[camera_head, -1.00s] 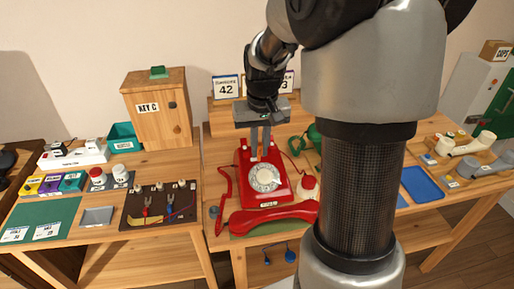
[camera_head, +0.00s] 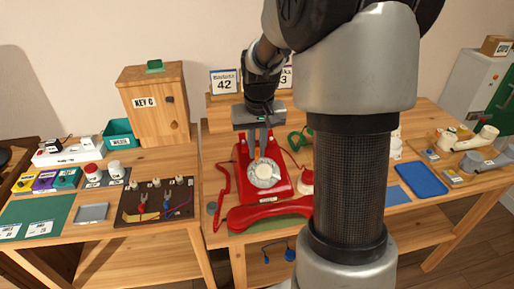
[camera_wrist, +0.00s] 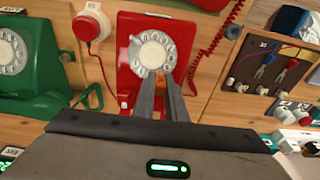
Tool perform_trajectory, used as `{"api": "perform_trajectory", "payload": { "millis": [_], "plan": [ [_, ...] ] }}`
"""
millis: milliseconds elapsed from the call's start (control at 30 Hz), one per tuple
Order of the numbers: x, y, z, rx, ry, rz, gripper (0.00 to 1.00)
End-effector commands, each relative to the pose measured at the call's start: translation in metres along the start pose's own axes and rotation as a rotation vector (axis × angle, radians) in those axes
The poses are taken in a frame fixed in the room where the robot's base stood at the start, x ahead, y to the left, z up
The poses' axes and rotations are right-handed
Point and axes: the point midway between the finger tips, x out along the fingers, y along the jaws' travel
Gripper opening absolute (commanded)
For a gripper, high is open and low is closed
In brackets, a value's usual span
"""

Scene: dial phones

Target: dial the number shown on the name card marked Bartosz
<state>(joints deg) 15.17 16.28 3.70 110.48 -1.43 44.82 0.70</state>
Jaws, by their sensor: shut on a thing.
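The red rotary phone (camera_head: 278,188) stands on the middle table, with its pale round dial (camera_head: 264,173) facing up. Its red handset (camera_head: 270,214) lies off the phone, in front of it. My gripper (camera_head: 258,153) is over the dial's far edge, shut on a small orange piece (camera_wrist: 160,76) at its fingertips. The wrist view shows the fingertips at the rim of the dial (camera_wrist: 153,53); contact cannot be told. A name card (camera_head: 224,82) reading 42 stands behind; its name is too small to read surely. A second card (camera_head: 287,78) showing a 3 is mostly hidden by my arm.
A green phone (camera_wrist: 25,70) stands beside the red one, largely hidden by my arm in the head view. A red-topped white button (camera_wrist: 88,27) sits between them.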

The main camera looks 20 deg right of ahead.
Motion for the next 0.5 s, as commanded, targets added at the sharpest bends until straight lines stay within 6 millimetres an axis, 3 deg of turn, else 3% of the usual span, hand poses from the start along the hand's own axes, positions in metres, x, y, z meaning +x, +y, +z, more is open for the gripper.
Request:
{"api": "perform_trajectory", "payload": {
  "millis": [500],
  "plan": [
    [0.0066, -0.0001, -0.0018, 0.0, 0.0, 0.0, 0.0]
  ]
}}
